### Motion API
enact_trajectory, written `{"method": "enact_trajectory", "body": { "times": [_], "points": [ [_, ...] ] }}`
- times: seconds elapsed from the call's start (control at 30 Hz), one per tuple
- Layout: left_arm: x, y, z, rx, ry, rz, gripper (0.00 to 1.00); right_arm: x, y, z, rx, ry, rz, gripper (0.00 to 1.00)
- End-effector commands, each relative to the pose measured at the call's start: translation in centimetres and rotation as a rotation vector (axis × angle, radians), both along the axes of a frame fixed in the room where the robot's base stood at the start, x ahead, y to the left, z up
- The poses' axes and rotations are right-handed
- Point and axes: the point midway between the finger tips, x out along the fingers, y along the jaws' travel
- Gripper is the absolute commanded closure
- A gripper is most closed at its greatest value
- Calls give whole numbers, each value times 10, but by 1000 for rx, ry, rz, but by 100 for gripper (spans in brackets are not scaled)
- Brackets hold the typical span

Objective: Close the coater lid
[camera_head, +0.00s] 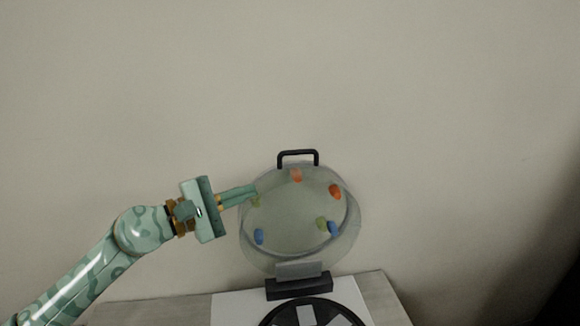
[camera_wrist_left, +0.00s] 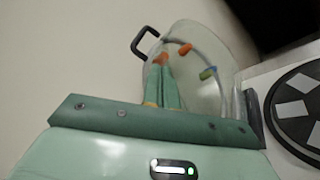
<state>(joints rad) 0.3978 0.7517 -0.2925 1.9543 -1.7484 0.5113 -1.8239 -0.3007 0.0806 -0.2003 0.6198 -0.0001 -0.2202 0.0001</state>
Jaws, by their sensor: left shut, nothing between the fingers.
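The coater lid (camera_head: 295,243) is a clear round cover with a black handle (camera_head: 298,153) at its top and several coloured knobs on it. It stands raised, close to upright, on a black hinge block (camera_head: 299,286) at the back of the coater (camera_head: 350,295), whose dark round top shows at the bottom edge. My left gripper (camera_head: 256,190) is shut and empty, its fingertips at the lid's upper left; I cannot tell whether they touch it. In the left wrist view the lid (camera_wrist_left: 212,50) is beyond the fingertips (camera_wrist_left: 160,64). My right gripper is not seen.
The coater stands on a white and grey table (camera_head: 385,300) against a plain wall (camera_head: 450,120). The dark disc with light patches (camera_wrist_left: 297,108) shows at the right in the left wrist view. The space right of the lid looks clear.

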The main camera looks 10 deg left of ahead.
Motion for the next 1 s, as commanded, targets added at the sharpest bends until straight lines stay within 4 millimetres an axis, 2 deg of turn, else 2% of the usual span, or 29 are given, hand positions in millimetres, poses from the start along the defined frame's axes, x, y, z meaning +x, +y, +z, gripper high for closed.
{"method": "enact_trajectory", "body": {
  "times": [0.03,0.1,0.23,0.37,0.8,1.0],
  "points": [
    [6,22,24,99,-140,69,100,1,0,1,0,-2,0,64],
    [10,41,41,256,-289,139,100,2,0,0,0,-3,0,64],
    [12,42,37,402,-381,151,100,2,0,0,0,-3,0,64],
    [21,35,39,416,-397,152,100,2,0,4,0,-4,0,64],
    [79,-10,43,414,-394,149,100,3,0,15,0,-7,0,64],
    [90,-18,43,415,-393,148,100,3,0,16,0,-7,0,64]
  ]
}}
